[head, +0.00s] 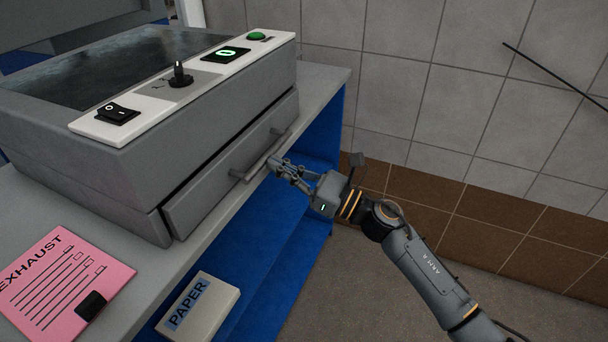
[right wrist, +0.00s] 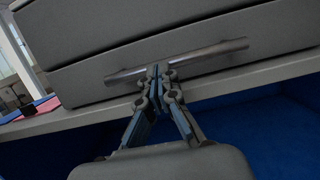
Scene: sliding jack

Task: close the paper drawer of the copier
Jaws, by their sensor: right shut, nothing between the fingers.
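The grey copier (head: 100,150) stands on a counter, with a white control strip along its top edge. Its paper drawer (head: 230,165) sticks out a little from the copier's front and has a metal bar handle (head: 262,157). My right gripper (head: 274,164) is shut and empty, with its fingertips at the handle. In the right wrist view the handle (right wrist: 205,56) runs across just beyond the shut fingertips (right wrist: 157,72), which overlap the bar; I cannot tell if they touch it. The drawer front (right wrist: 250,30) fills the upper part of that view. My left gripper is not in view.
The counter (head: 320,85) holds a pink EXHAUST sheet (head: 60,275) with a black clip. A PAPER pack (head: 200,308) sits on the blue shelf (head: 262,265) below. A tiled wall (head: 400,90) stands behind. The floor (head: 350,290) beside my right arm is clear.

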